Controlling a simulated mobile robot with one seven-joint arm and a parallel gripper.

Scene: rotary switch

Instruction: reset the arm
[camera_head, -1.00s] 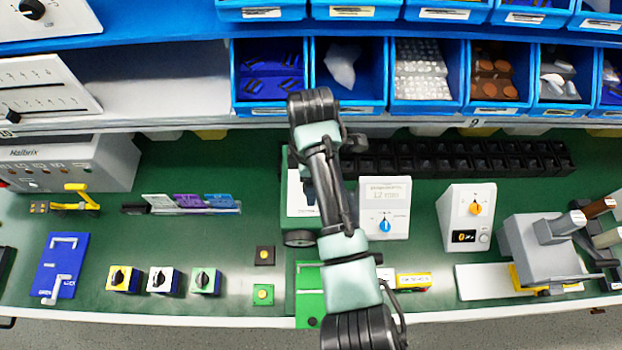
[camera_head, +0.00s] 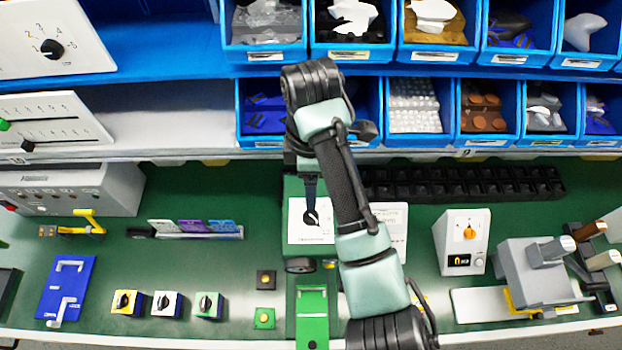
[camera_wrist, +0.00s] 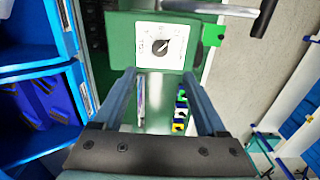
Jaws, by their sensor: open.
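My gripper (camera_head: 311,190) hangs below the arm's bend in the camera_head view, over the upper part of a white dial plate (camera_head: 297,232) on a green box. The plate carries a black rotary knob (camera_head: 311,218). In the wrist view my gripper (camera_wrist: 160,74) has its two fingers spread wide with nothing between them. There the knob (camera_wrist: 162,45) and its plate (camera_wrist: 146,32) lie beyond the fingertips, apart from them. The knob's pointer is slanted in the wrist view. My forearm covers the area right of the plate in the camera_head view.
Blue bins (camera_head: 414,105) line the shelf above. Three small switch boxes (camera_head: 167,304) stand front left, near a blue plate (camera_head: 65,287). A white box with an orange knob (camera_head: 462,242) and a grey device (camera_head: 535,272) stand right.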

